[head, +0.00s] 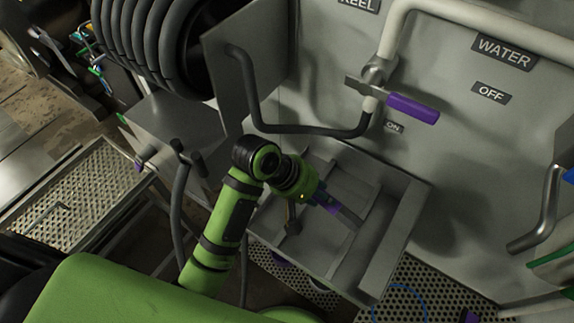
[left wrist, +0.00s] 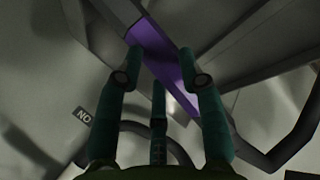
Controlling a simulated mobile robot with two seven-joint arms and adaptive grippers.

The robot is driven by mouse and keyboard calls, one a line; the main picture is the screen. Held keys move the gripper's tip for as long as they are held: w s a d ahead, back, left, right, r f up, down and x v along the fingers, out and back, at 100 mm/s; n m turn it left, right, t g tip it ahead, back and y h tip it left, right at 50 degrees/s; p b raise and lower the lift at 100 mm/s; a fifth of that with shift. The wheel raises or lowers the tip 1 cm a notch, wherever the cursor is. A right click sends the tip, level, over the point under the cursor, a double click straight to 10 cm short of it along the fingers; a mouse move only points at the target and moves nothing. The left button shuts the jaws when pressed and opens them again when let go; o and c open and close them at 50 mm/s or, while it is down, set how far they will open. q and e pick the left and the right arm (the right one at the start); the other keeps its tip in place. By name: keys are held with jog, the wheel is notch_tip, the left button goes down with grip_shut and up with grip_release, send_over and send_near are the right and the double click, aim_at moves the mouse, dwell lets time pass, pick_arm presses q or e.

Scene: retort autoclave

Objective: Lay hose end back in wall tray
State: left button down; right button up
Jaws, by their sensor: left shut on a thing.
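The wall tray (head: 405,235) is a grey open box with thin dividers, fixed low on the wall in the head view. My left gripper (head: 328,203) points into it from the left, over the divided part. It is shut on a purple piece, seemingly the hose end (head: 333,209), whose purple surface also shows in the left wrist view (left wrist: 160,55). There the gripper's teal fingers (left wrist: 158,75) stand around it. The fingers partly hide it, and I cannot tell whether it touches the tray floor. My right gripper is not in view.
A valve with a purple handle (head: 411,107) is on the wall above the tray. A black supply hose (head: 310,129) runs from it to the left, near my gripper. A hose reel (head: 150,40) is at upper left. Perforated grating (head: 425,285) lies below the tray.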

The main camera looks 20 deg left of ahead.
aim_at(327, 207)
pick_arm(q)
jog(key=d, duration=0.1)
jog(key=s+n, duration=0.1)
jog(key=d, duration=0.1)
jog(key=shift+s+d+r+n+t+h+p, duration=0.15)
jog(key=shift+d+r+n+t+h+p, duration=0.15)
jog(key=shift+h+p, duration=0.1)
jog(key=shift+d+f, duration=0.15)
jog(key=shift+d, duration=0.05)
jog(key=shift+f, duration=0.6)
notch_tip(327, 207, down, 2)
jog(key=shift+f, duration=0.2)
jog(key=shift+f+b, duration=0.7)
jog(key=shift+f, duration=2.1)
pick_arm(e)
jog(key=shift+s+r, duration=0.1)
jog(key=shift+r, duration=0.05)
pick_arm(q)
jog(key=shift+f, duration=0.3)
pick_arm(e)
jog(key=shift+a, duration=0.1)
pick_arm(q)
jog(key=c, duration=0.7)
grip_release()
jog(key=shift+a, duration=0.1)
